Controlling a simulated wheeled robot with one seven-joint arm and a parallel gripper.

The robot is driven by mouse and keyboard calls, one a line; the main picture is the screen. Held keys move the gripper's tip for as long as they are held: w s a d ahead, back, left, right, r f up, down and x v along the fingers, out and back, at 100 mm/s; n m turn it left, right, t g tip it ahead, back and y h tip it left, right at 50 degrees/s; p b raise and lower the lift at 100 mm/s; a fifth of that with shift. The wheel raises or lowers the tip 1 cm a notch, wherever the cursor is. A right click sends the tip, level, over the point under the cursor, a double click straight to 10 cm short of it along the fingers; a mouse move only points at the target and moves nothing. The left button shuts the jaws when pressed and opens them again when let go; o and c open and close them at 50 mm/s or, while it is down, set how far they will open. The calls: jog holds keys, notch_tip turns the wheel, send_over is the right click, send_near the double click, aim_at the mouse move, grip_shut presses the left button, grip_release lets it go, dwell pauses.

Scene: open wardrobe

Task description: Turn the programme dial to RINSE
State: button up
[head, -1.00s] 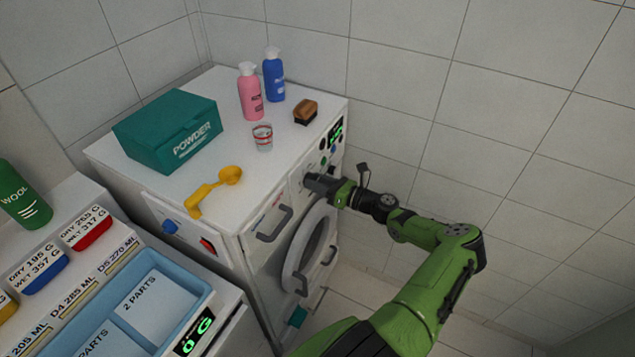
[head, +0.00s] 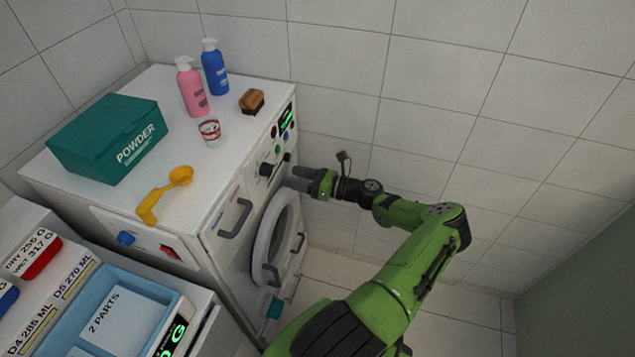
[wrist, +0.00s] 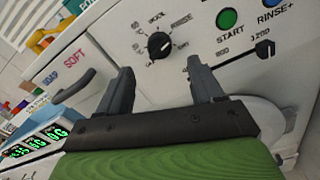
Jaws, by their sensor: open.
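The programme dial (wrist: 160,45) is a round black knob on the washing machine's white front panel, with printed labels around it. RINSE is printed at its upper right in the wrist view. A pale mark shows on the knob, but I cannot tell for sure which label it points to. In the head view the dial (head: 266,169) is small and dark near the panel's left part. My gripper (wrist: 159,68) is open and empty, its two fingers spread below the dial in the wrist view. In the head view my gripper (head: 297,178) is just off the panel, apart from the dial.
The green START button (wrist: 227,19), blue RINSE+ button (wrist: 270,3) and a black speed slider (wrist: 264,48) are right of the dial. A grey drawer handle (wrist: 72,86) is left. Bottles, a powder box (head: 108,137) and a yellow scoop (head: 165,194) stand on the machine.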

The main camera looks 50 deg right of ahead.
jog(key=v, duration=0.8)
jog(key=shift+s+b, duration=0.35)
